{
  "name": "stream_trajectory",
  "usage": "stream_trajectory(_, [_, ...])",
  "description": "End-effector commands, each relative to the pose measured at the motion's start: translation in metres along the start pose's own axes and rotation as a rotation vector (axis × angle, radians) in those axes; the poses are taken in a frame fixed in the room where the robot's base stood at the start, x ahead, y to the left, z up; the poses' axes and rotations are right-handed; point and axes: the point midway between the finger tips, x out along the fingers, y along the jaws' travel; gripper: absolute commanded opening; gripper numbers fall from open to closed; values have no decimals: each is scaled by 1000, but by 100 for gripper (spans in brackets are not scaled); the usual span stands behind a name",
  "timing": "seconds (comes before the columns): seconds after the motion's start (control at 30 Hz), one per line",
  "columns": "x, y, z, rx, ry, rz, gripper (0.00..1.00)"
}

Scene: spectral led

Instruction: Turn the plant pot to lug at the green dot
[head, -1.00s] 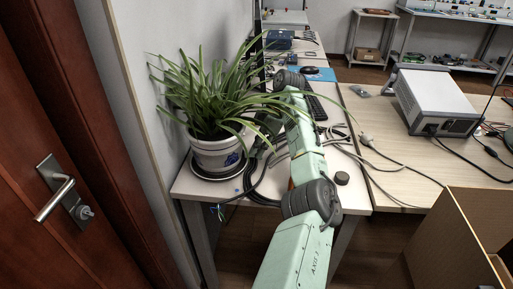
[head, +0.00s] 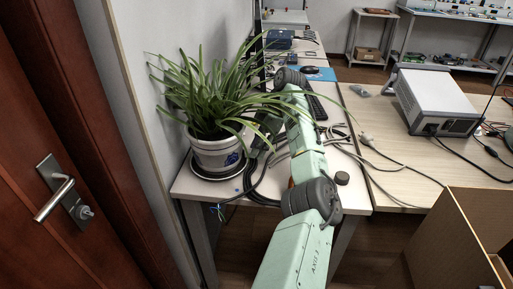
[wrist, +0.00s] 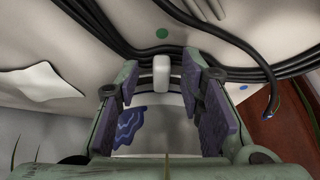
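The white plant pot (head: 216,153) with a blue pattern stands on a dark saucer (head: 194,173) at the table's left end. In the wrist view the patterned pot wall (wrist: 174,113) shows behind and between the fingers. A white lug (wrist: 161,72) sticks out from it, between the two purple-padded fingertips. The green dot (wrist: 162,33) lies on the table just beyond the lug, nearly in line with it. My gripper (wrist: 165,85) is open around the lug, with visible gaps on both sides. In the head view, leaves and my arm hide the lug and much of the gripper.
Long green leaves (head: 215,95) spread over my wrist. Black cables (head: 262,190) lie on the table near the pot and pass close to the green dot. A blue dot (wrist: 243,87) is at the right in the wrist view. A wall and door stand at the left.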

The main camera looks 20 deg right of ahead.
Motion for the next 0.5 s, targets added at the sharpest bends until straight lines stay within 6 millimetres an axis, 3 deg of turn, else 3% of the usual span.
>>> stream_trajectory(0.5, [-100,0,-1,0,-1,1,35])
